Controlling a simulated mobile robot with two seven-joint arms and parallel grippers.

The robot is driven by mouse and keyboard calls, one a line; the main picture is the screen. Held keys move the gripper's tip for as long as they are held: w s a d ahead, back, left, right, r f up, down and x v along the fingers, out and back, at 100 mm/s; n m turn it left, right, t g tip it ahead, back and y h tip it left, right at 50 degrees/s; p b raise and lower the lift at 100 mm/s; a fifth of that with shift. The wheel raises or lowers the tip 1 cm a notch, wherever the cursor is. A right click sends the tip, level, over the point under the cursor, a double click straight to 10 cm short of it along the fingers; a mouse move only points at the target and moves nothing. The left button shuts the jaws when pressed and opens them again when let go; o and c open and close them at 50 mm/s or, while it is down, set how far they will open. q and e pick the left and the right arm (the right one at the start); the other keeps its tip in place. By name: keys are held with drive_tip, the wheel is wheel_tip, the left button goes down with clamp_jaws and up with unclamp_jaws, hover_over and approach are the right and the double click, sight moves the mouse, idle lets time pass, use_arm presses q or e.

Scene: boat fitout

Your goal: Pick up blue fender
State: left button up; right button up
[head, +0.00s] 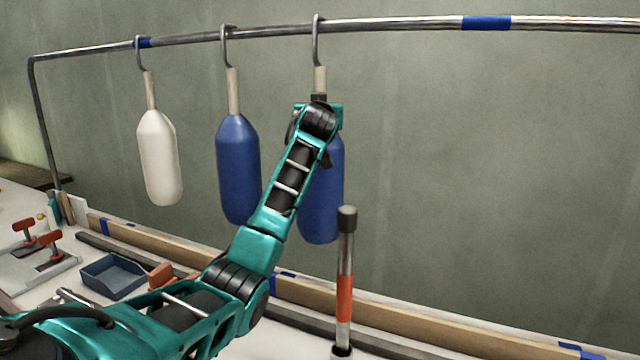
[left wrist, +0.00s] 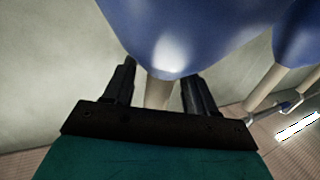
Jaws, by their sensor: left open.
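Two blue fenders hang by hooks from the metal rail. The right blue fender (head: 325,205) is partly hidden behind my left arm in the head view. My left gripper (head: 319,98) is raised at the neck of this fender. In the left wrist view, its open fingers (left wrist: 159,76) stand on either side of the beige neck (left wrist: 157,93), just beside the blue body (left wrist: 170,35). I cannot tell whether either finger touches it. The middle blue fender (head: 238,165) hangs to the left and also shows in the left wrist view (left wrist: 298,35). My right gripper is not in view.
A white fender (head: 159,160) hangs at the left of the rail (head: 390,25). An upright post with an orange band (head: 344,295) stands just right of my arm. A blue tray (head: 112,277) and red-handled clamps (head: 48,245) lie on the bench at left.

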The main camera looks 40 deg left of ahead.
use_arm(q)
clamp_jaws()
idle(0.4)
idle(0.8)
drive_tip(key=shift+r, duration=0.1)
